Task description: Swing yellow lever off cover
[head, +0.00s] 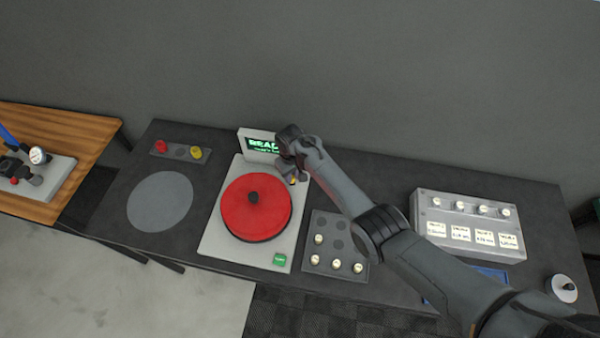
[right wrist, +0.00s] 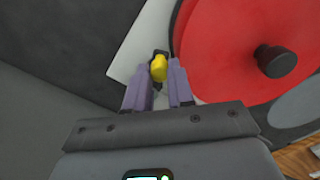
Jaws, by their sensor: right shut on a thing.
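The round red cover (head: 257,212) with a black centre knob lies on the light grey dyno plate (head: 217,240). It also shows in the right wrist view (right wrist: 225,50). My right gripper (head: 293,179) is at the plate's upper right corner, beside the cover's edge. In the right wrist view its purple fingers (right wrist: 160,78) are shut on the yellow lever (right wrist: 159,68), with a black part of the lever's mount just beyond. In the head view the lever is mostly hidden by the gripper. My left gripper is not in view.
A display (head: 257,142) stands behind the plate. A grey holder with several pale knobs (head: 337,262) is right of it, under my right forearm. A labelled control box (head: 467,226) stands further right. A grey disc (head: 160,202) marks clear table at left.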

